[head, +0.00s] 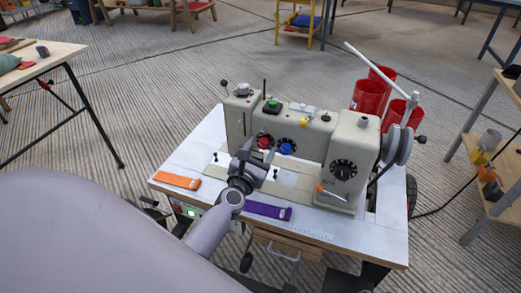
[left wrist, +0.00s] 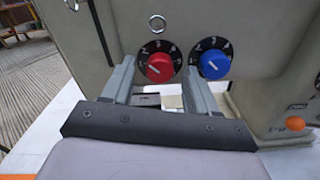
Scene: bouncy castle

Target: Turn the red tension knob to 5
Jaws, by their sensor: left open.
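The red tension knob (left wrist: 160,68) sits on a black numbered dial on the sewing machine's (head: 350,140) beige front. Its white mark lies on the left side, toward the low numbers; the exact number is too small to tell. It also shows in the head view (head: 264,142). My left gripper (left wrist: 160,76) is open, with one finger on each side of the red knob in the picture; I see no clear contact. In the head view my left gripper (head: 256,157) is in front of the machine, just below the red knob. My right gripper is not in view.
A blue knob (left wrist: 214,65) on a similar dial is close to the right of the red one, near my right-hand finger. An orange strip (head: 176,180) and a purple strip (head: 267,211) lie on the white table (head: 350,235). Red cups (head: 368,97) stand behind the machine.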

